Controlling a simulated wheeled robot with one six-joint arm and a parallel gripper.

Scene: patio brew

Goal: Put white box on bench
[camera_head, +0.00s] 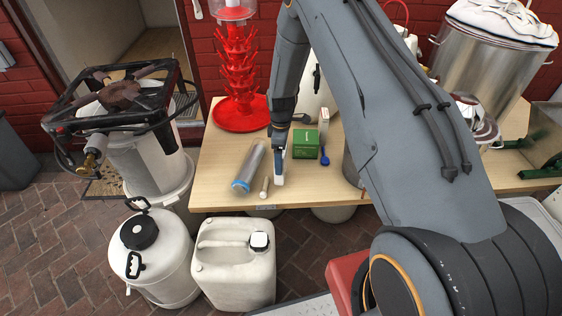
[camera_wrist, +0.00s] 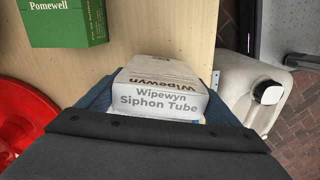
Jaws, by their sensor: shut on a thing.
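The white box (camera_wrist: 160,88), printed "Wipewyn Siphon Tube", sits between the fingers of my gripper (camera_head: 279,166) in the wrist view. My gripper is shut on it. In the head view only a small white end of the box (camera_head: 279,181) shows below the fingers, over the front part of the wooden bench (camera_head: 215,180). I cannot tell whether the box touches the bench top or is just above it.
A green box (camera_head: 306,143) and a blue spoon-like item (camera_head: 325,160) are right of my gripper. A clear cylinder with a blue end (camera_head: 249,167) lies to the left. A red bottle tree (camera_head: 240,70) stands behind. A white jerrycan (camera_head: 233,270) stands on the bricks in front.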

